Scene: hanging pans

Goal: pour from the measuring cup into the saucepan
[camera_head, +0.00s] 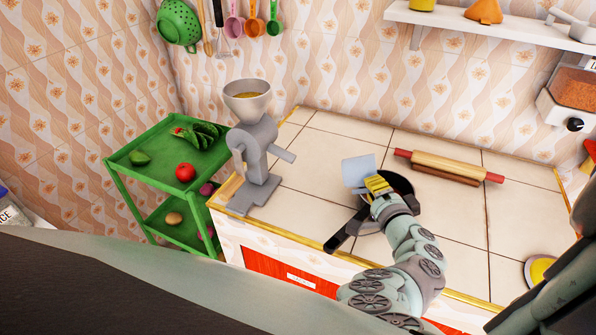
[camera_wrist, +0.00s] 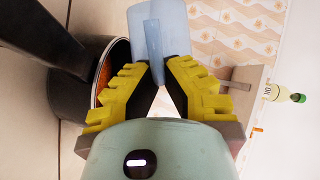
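The measuring cup (camera_head: 357,171) is pale blue and see-through. My gripper (camera_head: 377,184) has yellow ridged fingers, closed on the cup's handle. In the wrist view the cup (camera_wrist: 174,30) sits just beyond the fingertips (camera_wrist: 160,80). Its contents and exact tilt cannot be told. The black saucepan (camera_head: 401,182) is on the tiled counter, partly hidden behind my gripper and arm, with its dark handle (camera_head: 343,232) pointing to the front left. In the wrist view the saucepan (camera_wrist: 67,92) is left of the fingers, with something orange inside. The cup appears beside or above its rim.
A grey grinder (camera_head: 254,150) with a white bowl stands at the counter's left end. A rolling pin (camera_head: 446,164) lies behind the saucepan. A yellow dish (camera_head: 541,270) is at right. A green shelf cart (camera_head: 165,170) stands left. The counter right of the saucepan is clear.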

